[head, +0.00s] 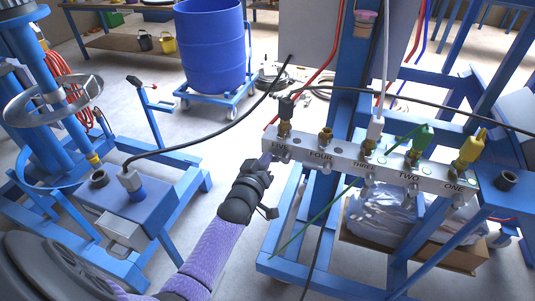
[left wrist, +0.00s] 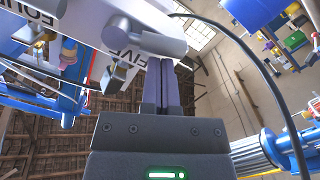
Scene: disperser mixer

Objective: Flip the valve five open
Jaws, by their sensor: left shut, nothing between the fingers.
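The grey manifold (head: 390,172) carries valves labelled FIVE to ONE from left to right. The valve five body and lever (left wrist: 145,38) show as a grey metal cylinder with a rounded knob in the left wrist view, beside the FIVE label. In the head view its lower part is mostly hidden by the manifold and my gripper. My left gripper (head: 267,160) is at the manifold's left end, just below the FIVE label (head: 280,148). Its fingers (left wrist: 167,85) are shut and empty, with tips right by the valve five metal; I cannot tell whether they touch. My right gripper is out of view.
Green and yellow connectors (head: 423,138) top other valves. A cardboard box (head: 440,250) sits below the manifold.

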